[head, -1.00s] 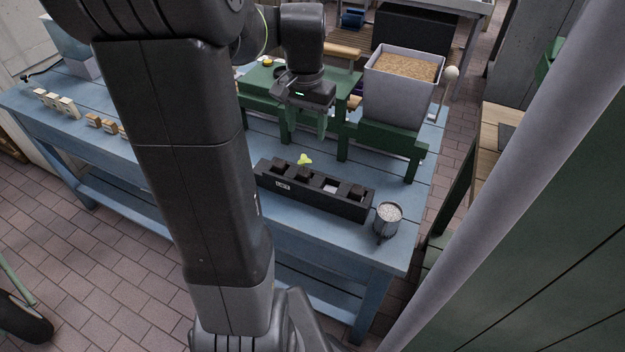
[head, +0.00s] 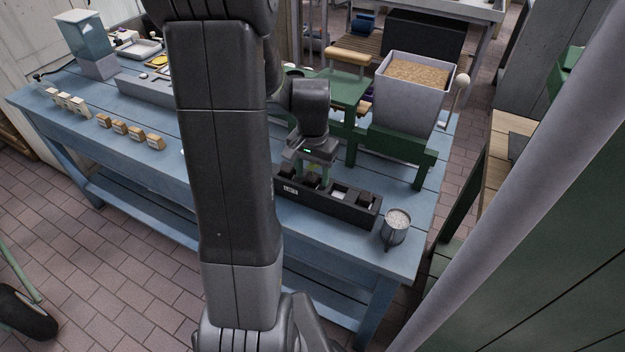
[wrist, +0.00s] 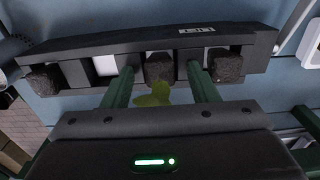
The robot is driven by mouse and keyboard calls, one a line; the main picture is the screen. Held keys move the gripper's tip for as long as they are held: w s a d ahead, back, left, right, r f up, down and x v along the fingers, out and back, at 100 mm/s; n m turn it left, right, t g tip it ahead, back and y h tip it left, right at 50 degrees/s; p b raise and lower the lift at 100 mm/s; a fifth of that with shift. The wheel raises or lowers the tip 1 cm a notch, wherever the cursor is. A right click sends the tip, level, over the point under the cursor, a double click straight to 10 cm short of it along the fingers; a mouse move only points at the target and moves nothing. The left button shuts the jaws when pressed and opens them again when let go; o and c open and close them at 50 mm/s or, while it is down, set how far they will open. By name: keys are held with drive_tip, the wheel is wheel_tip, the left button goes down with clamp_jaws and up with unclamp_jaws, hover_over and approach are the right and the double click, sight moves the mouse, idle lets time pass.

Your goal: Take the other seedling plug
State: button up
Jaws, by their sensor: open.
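A long dark tray (head: 288,190) with a white label lies on the blue bench; it also shows in the wrist view (wrist: 130,42). Several dark plugs sit in its cells. The plug with a yellow-green seedling (wrist: 154,96) is the middle dark block (wrist: 160,68) in the wrist view. Plain dark plugs, with no leaves seen, sit at the left (wrist: 45,78) and right (wrist: 226,66). My gripper (wrist: 160,70) is open, its green fingers on either side of the middle plug. Contact cannot be told. In the head view the gripper (head: 314,172) is down at the tray, partly hiding the seedling.
A grey cup of white grains (head: 396,226) stands right of the tray. A green stand with a grey bin (head: 410,95) rises behind it. Small wooden blocks (head: 130,131) lie at the bench's left. A white cell (wrist: 106,65) shows beside the middle plug.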

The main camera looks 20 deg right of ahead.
drive_tip(key=c, duration=1.1)
drive_tip(key=shift+o, duration=0.2)
